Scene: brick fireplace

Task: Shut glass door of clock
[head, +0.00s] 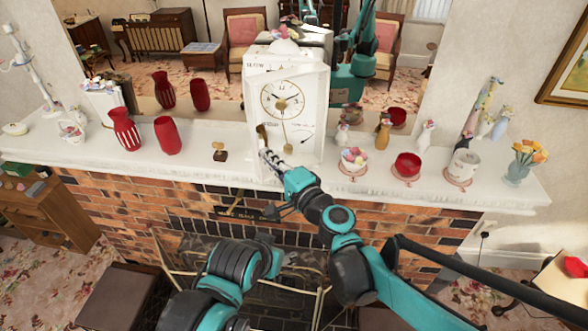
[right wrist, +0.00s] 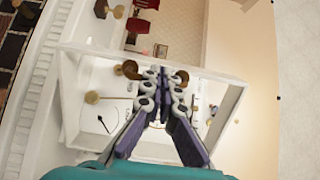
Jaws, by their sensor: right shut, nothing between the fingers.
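The white clock (head: 312,110) stands upright on the mantel, with a round dial and brass hands. Its white-framed glass door (head: 325,98) is at the front; how wide it stands open is hard to tell. The clock's white frame (right wrist: 85,52) also shows sideways in the right wrist view, with brass knobs beside the fingers. My right gripper (head: 270,160) is shut and empty at the clock's lower left front. Its fingers (right wrist: 165,88) are together in the right wrist view, over the clock front; contact is unclear.
On the mantel (head: 225,180), red vases (head: 167,135) stand to the left. A small brass object (head: 219,152) sits left of the clock. A mirror is behind, a brick fireplace below.

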